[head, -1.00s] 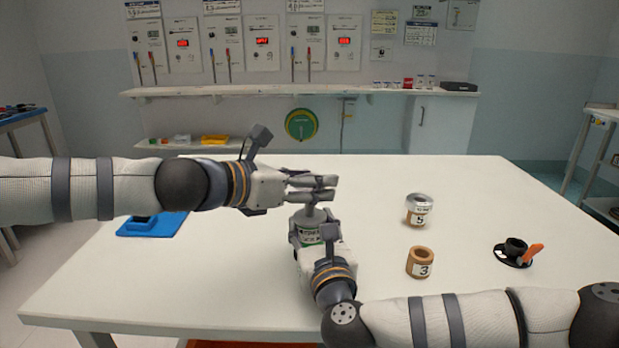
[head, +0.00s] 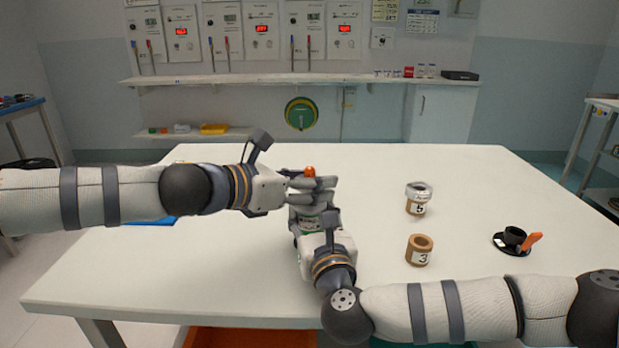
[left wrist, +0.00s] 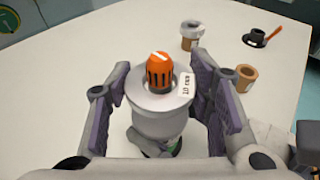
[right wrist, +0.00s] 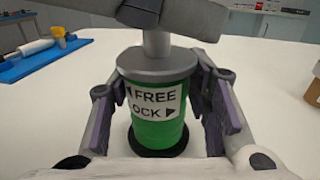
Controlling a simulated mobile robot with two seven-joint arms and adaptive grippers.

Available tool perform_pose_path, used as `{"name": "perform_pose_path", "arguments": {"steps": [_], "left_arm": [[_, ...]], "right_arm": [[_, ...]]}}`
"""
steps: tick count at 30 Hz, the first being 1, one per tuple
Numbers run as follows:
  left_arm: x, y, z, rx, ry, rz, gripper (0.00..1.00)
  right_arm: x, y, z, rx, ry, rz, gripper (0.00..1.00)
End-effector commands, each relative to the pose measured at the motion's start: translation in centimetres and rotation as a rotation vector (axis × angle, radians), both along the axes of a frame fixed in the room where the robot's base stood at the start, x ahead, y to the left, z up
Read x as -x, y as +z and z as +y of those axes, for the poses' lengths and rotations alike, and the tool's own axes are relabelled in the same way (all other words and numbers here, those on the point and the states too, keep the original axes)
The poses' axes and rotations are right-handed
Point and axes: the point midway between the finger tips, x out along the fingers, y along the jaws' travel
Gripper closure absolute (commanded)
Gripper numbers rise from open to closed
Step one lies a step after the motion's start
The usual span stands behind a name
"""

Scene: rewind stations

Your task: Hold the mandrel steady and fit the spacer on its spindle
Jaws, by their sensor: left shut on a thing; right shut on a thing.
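The mandrel (right wrist: 158,125) is a green cylinder with a grey top, a post and a FREE/LOCK label, standing upright on the table. My right gripper (head: 313,226) is shut on its body. My left gripper (head: 314,191) is shut on the spacer (left wrist: 147,98), a grey ring with a white label. The spacer is around the spindle, whose orange tip (left wrist: 159,70) pokes up through its hole. The tip also shows in the head view (head: 310,172) above my left fingers. In the right wrist view my left fingers hide the spacer; a stretch of bare post (right wrist: 156,43) shows below them.
A silver-topped jar marked 5 (head: 417,200), a brown ring marked 3 (head: 419,251) and a black piece with an orange handle (head: 514,240) stand right of the mandrel. A blue tray (right wrist: 40,55) lies at the left.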

Motion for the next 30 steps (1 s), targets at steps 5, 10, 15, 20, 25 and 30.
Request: {"name": "perform_pose_path", "arguments": {"steps": [5, 10, 15, 20, 25, 30], "left_arm": [[0.0, -0.5, 0.0, 0.001, 0.001, 0.001, 0.8], [0.0, -0.9, 0.0, 0.001, 0.0, 0.001, 0.8], [0.0, -1.4, 0.0, 0.001, 0.002, 0.001, 0.8], [0.0, -1.8, 0.0, 0.001, 0.002, 0.001, 0.8], [0.0, -2.0, 0.0, 0.0, 0.001, 0.001, 0.34], [0.0, -2.0, 0.0, 0.0, 0.0, 0.001, 0.29]], "right_arm": [[0.0, -0.2, 0.0, 0.003, -0.001, 0.004, 0.92], [0.0, -0.2, 0.0, 0.003, -0.001, 0.004, 0.92], [0.0, -0.2, 0.0, 0.003, -0.001, 0.004, 0.92], [0.0, -0.2, 0.0, 0.002, -0.001, 0.004, 0.92], [0.0, -0.2, 0.0, 0.003, -0.001, 0.004, 0.92], [0.0, -0.2, 0.0, 0.003, -0.001, 0.004, 0.92]]}}
